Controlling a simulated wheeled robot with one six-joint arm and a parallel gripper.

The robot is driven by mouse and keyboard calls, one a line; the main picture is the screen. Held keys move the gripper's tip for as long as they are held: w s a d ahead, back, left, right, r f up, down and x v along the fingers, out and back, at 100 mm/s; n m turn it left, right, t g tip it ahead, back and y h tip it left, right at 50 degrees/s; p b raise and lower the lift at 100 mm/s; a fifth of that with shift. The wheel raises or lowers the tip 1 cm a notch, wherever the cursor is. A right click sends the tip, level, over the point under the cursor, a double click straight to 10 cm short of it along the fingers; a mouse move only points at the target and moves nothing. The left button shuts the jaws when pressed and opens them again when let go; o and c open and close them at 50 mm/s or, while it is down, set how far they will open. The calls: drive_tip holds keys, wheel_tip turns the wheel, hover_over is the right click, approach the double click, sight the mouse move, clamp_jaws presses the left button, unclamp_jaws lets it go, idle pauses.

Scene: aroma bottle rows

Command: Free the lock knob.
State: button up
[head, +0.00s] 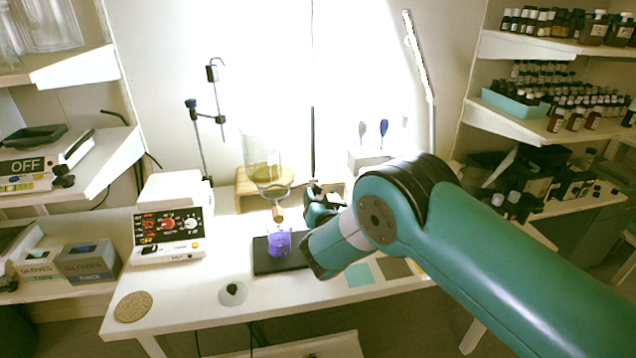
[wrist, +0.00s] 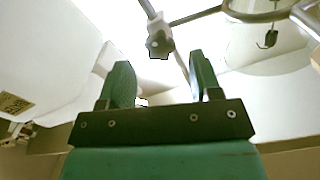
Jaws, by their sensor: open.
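My gripper (wrist: 160,72) is open and empty, its two green fingers spread apart in the wrist view. A pale clamp block with a dark-edged knob (wrist: 158,44) sits just beyond and above the gap between the fingertips, on a metal rod; I see no contact. I take it for the lock knob but cannot be sure. In the head view my gripper (head: 318,194) is beside the stopcock of a glass vessel (head: 264,172) holding yellowish liquid. A stand (head: 203,145) at the back left carries dark clamp knobs (head: 191,103).
A beaker of purple liquid (head: 279,244) stands on a dark plate (head: 262,264) below the vessel. A white control box (head: 168,243) is at the left. A cork disc (head: 133,306) and a small round dish (head: 233,293) lie at the front. Shelves of bottles (head: 560,58) are at the right.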

sight(318, 190)
drive_tip(key=shift+x, duration=1.8)
drive_tip(key=shift+c, duration=0.5)
drive_tip(key=c, duration=0.8)
drive_tip(key=shift+c, duration=0.2)
